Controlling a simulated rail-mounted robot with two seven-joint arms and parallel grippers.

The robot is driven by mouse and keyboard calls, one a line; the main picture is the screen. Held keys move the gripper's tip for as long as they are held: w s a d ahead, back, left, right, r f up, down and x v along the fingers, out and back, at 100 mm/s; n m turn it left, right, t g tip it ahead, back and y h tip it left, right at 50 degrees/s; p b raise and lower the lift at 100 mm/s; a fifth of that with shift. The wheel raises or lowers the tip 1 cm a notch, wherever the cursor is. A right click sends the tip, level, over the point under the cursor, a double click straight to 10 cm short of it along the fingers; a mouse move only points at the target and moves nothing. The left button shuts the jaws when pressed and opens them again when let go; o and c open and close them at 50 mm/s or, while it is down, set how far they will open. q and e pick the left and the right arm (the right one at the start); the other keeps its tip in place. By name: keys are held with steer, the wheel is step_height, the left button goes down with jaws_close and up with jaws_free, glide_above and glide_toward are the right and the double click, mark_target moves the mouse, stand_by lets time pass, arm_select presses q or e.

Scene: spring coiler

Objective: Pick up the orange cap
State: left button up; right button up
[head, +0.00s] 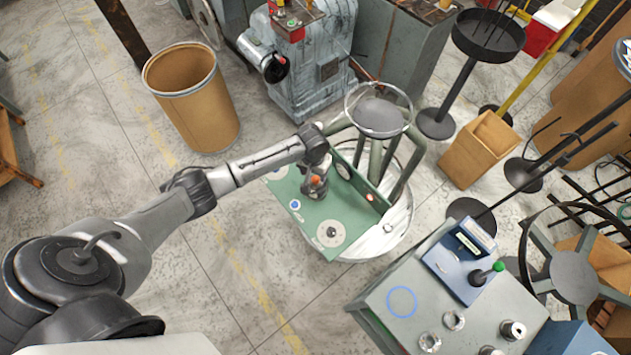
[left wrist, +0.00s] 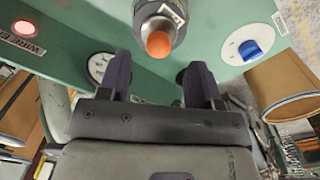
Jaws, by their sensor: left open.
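The orange cap (head: 315,180) sits on the end of a grey metal fitting on the green panel (head: 345,214). In the left wrist view the orange cap (left wrist: 158,44) shows up close at the top middle, with the fitting (left wrist: 160,14) behind it. My left gripper (head: 317,188) is at the panel, close to the cap. In the left wrist view its two dark fingers (left wrist: 160,75) are apart and empty, and the cap appears just beyond and between their tips. I cannot tell whether a finger touches it. My right gripper is not in view.
The panel also has a blue knob (left wrist: 250,50), a round gauge (left wrist: 100,66) and a lit red lamp (left wrist: 23,27). A brown drum (head: 195,105) stands at the upper left. A grey bench (head: 405,300) stands at the lower right.

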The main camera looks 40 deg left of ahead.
mark_target(315, 179)
arm_select(q)
steer(key=shift+d+f, duration=0.15)
steer(key=shift+f, duration=2.5)
steer(key=shift+c, duration=0.3)
steer(key=c, duration=1)
steer(key=shift+r, duration=0.1)
